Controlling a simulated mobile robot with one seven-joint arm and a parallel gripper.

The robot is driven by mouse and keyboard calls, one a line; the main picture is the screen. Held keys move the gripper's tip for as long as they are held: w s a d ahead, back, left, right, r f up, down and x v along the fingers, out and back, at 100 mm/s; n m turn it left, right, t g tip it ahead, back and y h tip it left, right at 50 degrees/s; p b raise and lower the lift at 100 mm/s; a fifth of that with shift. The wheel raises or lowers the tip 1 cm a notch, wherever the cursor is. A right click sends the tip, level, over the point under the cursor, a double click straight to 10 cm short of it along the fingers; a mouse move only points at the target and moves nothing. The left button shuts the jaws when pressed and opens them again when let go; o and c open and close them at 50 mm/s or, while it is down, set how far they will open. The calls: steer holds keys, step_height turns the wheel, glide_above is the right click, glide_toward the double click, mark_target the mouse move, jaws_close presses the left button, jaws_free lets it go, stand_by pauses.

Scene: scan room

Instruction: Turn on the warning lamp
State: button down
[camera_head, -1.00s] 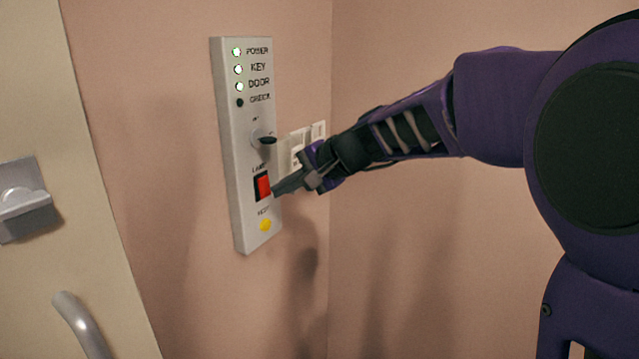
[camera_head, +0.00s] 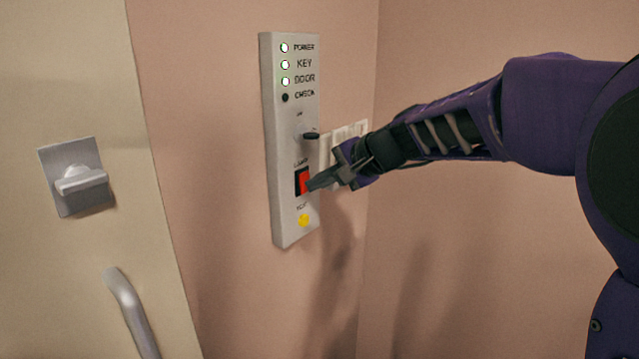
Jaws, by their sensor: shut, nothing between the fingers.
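A grey control panel (camera_head: 283,215) is fixed upright on the pink wall. Its red rocker switch (camera_head: 303,180), set in a black frame under a small label that seems to read LAMP, is partly beside my fingertips. My gripper (camera_head: 311,185) is shut and empty, with its tips at the right edge of the red switch; I cannot tell whether they touch it. The POWER, KEY and DOOR lights (camera_head: 284,65) are lit whitish green, and the CHECK light (camera_head: 285,98) is dark. No warning lamp itself is in view.
A dark key knob (camera_head: 310,136) is above the switch and a yellow button (camera_head: 304,220) below it. Pale wall plates (camera_head: 345,132) lie behind my wrist. At left is a cream door (camera_head: 60,270) with a latch (camera_head: 80,185) and handle (camera_head: 130,310).

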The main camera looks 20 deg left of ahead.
steer(key=shift+s+a+f, duration=0.1)
steer(key=shift+a+f, duration=0.1)
steer(key=shift+f, duration=0.25)
steer(key=shift+r, duration=0.15)
